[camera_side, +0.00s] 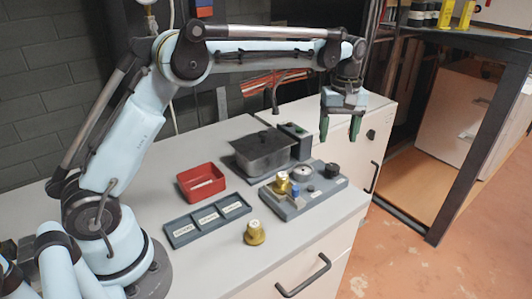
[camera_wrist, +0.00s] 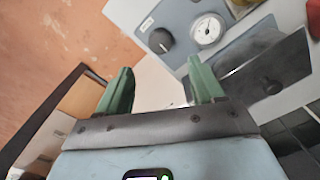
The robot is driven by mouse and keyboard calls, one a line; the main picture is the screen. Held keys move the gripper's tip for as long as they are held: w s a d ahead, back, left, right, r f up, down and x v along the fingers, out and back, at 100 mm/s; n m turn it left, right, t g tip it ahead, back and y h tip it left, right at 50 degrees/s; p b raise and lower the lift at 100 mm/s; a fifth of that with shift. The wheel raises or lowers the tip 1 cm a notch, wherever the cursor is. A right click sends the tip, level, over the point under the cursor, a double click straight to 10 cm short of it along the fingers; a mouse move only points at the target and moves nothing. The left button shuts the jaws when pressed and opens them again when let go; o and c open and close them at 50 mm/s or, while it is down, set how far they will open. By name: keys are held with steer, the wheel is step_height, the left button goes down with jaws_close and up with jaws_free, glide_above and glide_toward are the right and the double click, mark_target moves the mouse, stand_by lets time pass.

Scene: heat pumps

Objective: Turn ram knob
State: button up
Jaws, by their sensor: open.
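A round black knob (camera_side: 331,170) sits at the right end of a grey panel (camera_side: 330,187). It also shows in the wrist view (camera_wrist: 160,40), beside a small white label that is too small to read. A round white-faced gauge (camera_wrist: 208,29) is next to it. Brass fittings (camera_side: 283,183) and a blue part stand on the same panel's left side. I cannot tell from any marking which is the ram knob. My gripper (camera_side: 339,130) hangs above and beyond the panel, its green fingers apart and empty. It touches nothing; in the wrist view the fingers (camera_wrist: 160,88) are spread.
A lidded metal box (camera_side: 263,153) and a dark device with a green button (camera_side: 293,137) stand behind the panel. A red bin (camera_side: 201,183), a grey three-section tray (camera_side: 207,219) and a loose brass fitting (camera_side: 254,233) lie left and in front. A dark-framed shelf stands at right.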

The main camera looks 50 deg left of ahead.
mark_target(333, 165)
step_height(333, 165, down, 9)
steer(key=shift+f, duration=0.1)
stand_by(0.3)
steer(key=c, duration=1.1)
steer(key=shift+o, duration=0.2)
